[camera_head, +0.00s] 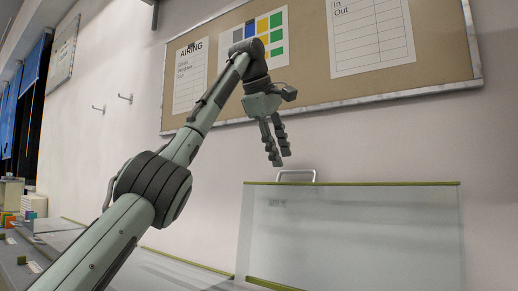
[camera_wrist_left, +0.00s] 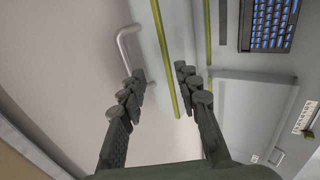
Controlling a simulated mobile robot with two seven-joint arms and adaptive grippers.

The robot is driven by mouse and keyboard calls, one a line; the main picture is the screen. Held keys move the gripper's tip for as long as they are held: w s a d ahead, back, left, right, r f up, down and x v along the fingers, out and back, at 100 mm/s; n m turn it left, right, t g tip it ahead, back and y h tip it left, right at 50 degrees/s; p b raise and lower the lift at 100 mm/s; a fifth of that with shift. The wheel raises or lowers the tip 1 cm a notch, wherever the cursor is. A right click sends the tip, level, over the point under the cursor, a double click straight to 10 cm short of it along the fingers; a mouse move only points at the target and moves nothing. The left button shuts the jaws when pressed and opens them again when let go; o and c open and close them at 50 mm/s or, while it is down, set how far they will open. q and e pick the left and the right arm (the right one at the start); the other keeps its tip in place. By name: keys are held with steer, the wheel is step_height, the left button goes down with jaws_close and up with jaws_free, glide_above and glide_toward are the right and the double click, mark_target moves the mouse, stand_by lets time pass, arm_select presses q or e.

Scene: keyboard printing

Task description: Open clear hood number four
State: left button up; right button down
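A clear hood panel (camera_head: 360,235) with green edge strips stands roughly upright in front of the wall in the head view. Its metal handle (camera_head: 296,174) sits at the top edge. Faint lettering on the panel is too blurred to read as a number. My left gripper (camera_head: 279,160) points down just above and left of the handle, with its fingers apart and empty. In the left wrist view, my left gripper (camera_wrist_left: 157,76) is open, and the handle (camera_wrist_left: 126,42) shows beyond the left finger, outside the gap. A green edge strip (camera_wrist_left: 165,62) runs between the fingers. My right gripper is not in view.
Low clear hoods (camera_head: 175,268) with green strips extend left along the bench. Small coloured blocks (camera_head: 12,218) sit at far left. A cork board (camera_head: 310,65) hangs behind my arm.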

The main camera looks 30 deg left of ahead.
arm_select(q)
steer(key=s, duration=0.8)
steer(key=shift+s+a+f, duration=0.15)
steer(key=shift+s+a, duration=0.15)
steer(key=shift+s, duration=0.05)
